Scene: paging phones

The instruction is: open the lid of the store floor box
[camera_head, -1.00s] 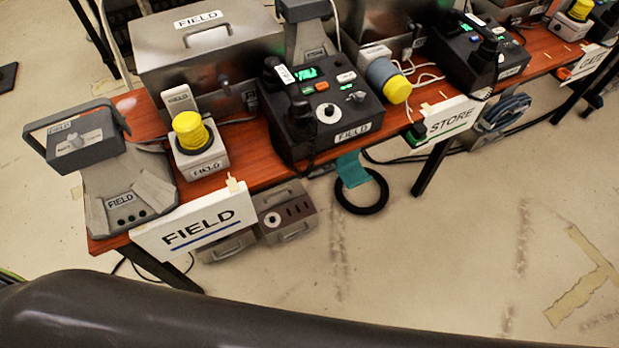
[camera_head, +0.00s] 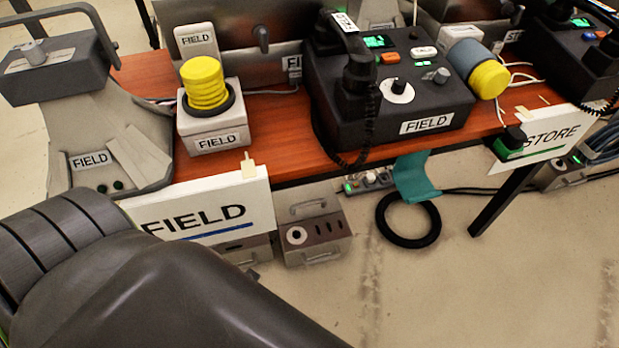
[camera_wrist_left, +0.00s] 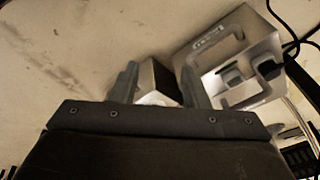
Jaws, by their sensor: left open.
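Under the table by the STORE sign (camera_head: 548,138), a grey box (camera_head: 560,174) stands on the floor at the right of the head view, partly hidden by the sign and table leg. No label on it is readable. My left gripper (camera_wrist_left: 158,84) is open and empty in the left wrist view. A small box (camera_wrist_left: 160,78) with a dark side shows between and beyond its fingers. A larger grey box (camera_wrist_left: 208,46) with a handle and latch-like parts is just right of the fingers. I cannot tell which floor boxes these are. My right gripper is not in view.
A wooden table (camera_head: 285,150) carries phone equipment and a FIELD sign (camera_head: 205,212). Below it are a grey floor box (camera_head: 330,228) with a dial and slots, a black ring (camera_head: 437,222) and teal tape (camera_head: 414,175). Cables run along the floor.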

